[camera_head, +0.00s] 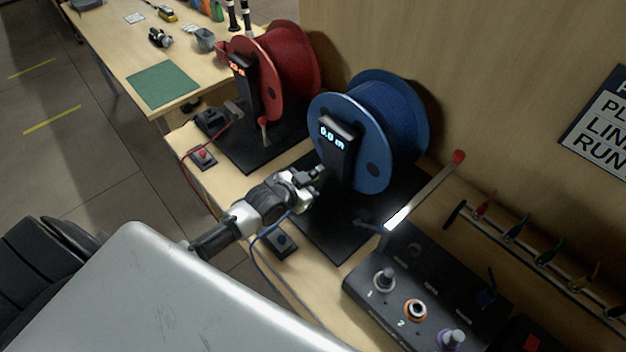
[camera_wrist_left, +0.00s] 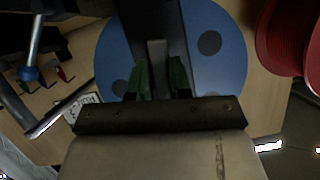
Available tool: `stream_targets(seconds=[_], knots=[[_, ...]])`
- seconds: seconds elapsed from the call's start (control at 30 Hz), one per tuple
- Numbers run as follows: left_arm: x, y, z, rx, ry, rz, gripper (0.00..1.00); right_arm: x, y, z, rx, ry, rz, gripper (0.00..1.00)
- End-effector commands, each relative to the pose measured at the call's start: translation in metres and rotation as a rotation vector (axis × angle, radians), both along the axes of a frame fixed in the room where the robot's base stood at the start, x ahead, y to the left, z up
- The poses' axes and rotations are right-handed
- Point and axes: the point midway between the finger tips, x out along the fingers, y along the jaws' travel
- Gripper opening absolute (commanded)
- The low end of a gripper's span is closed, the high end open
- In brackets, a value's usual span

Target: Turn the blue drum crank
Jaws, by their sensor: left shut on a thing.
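The blue drum (camera_head: 388,125) stands on a black base plate (camera_head: 345,235) at the centre, with a dark post in front whose display (camera_head: 334,132) reads 0.0 m. My left gripper (camera_head: 318,175) is at the near side of this post, low in front of the drum's disc. In the left wrist view, its green-padded fingers (camera_wrist_left: 161,85) are shut on a narrow grey piece (camera_wrist_left: 157,55), which seems to be the crank's handle. The blue disc (camera_wrist_left: 220,60) is behind it. The rest of the crank is hidden by my gripper and the post. My right gripper is out of view.
A red drum (camera_head: 290,65) with its own post stands to the left. A small blue-cabled switch box (camera_head: 281,243) lies below my left gripper.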

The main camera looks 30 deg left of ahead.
Motion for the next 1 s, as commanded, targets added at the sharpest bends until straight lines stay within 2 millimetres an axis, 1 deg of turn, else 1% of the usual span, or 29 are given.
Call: stream_targets(seconds=[0.2,0.37,0.9,0.93,1.0], knots=[[0.0007,0.0013,-0.0006,-0.098,0.034,-0.001,0.00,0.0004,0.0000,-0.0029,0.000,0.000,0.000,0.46],[0.0005,0.0013,-0.0007,-0.140,0.049,-0.001,0.00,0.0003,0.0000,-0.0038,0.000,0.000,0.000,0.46],[0.0004,0.0010,-0.0004,-0.162,0.056,0.000,0.00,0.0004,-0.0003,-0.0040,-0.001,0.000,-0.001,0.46],[0.0004,0.0010,-0.0004,-0.162,0.056,0.000,0.24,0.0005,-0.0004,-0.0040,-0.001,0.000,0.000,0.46],[0.0004,0.0009,-0.0003,-0.162,0.056,0.000,0.34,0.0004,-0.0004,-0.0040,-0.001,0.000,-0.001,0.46]])
